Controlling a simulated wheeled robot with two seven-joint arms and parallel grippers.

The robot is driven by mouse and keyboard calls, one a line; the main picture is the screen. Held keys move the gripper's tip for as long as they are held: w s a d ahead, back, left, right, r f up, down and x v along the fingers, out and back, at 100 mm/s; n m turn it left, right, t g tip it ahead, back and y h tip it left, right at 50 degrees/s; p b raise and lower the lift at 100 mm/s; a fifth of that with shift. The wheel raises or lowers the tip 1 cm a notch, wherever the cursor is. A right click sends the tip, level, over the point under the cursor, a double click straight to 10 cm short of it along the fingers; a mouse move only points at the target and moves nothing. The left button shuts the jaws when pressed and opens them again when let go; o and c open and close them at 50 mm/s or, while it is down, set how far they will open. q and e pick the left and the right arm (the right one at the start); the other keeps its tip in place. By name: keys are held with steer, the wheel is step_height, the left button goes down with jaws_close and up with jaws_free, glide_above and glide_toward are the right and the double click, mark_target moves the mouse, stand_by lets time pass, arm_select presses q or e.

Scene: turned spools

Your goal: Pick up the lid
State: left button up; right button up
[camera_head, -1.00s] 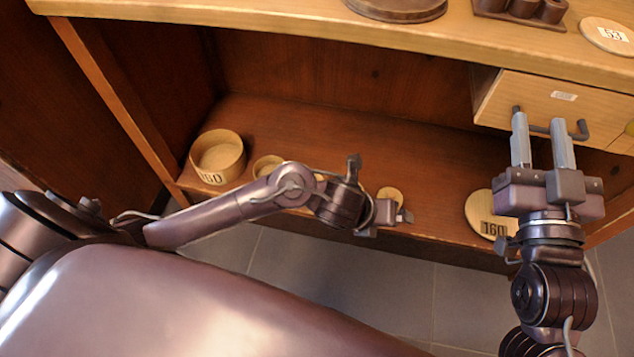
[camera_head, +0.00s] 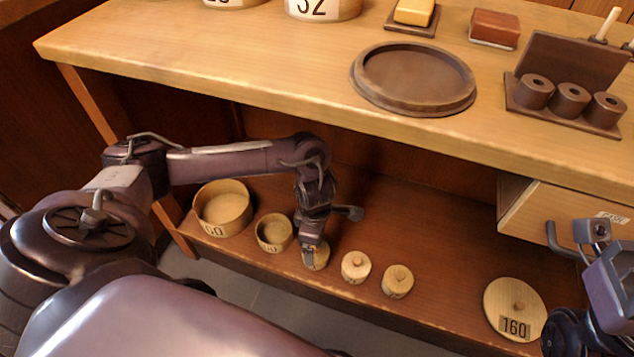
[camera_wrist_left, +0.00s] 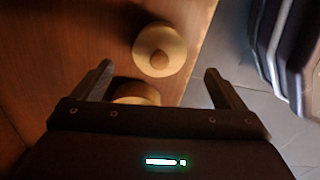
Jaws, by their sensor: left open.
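Small round wooden lids with knobs, or lidded pots, stand in a row on the lower shelf: one (camera_head: 356,267) right of my left gripper, another (camera_head: 398,281) further right. A larger flat lid marked 160 (camera_head: 515,308), with a knob, lies at the shelf's right. My left gripper (camera_head: 314,248) points down over a small round wooden piece (camera_head: 316,262), which it partly hides. In the left wrist view my open left gripper (camera_wrist_left: 158,69) has a knobbed round lid (camera_wrist_left: 160,50) ahead between its fingers; another round piece (camera_wrist_left: 134,92) is partly hidden. My right gripper is partly cut off at the right edge.
Open round wooden boxes, a large one (camera_head: 222,208) and a smaller one (camera_head: 274,233), stand left on the lower shelf (camera_head: 440,250). The worktop overhangs the shelf and carries a round dark tray (camera_head: 414,78) and a spool rack (camera_head: 568,98). A drawer (camera_head: 570,215) hangs at right.

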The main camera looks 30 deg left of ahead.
arm_select(q)
step_height(320, 180, down, 5)
steer(key=shift+b, duration=1.2)
steer(key=shift+c, duration=0.2)
steer(key=c, duration=1)
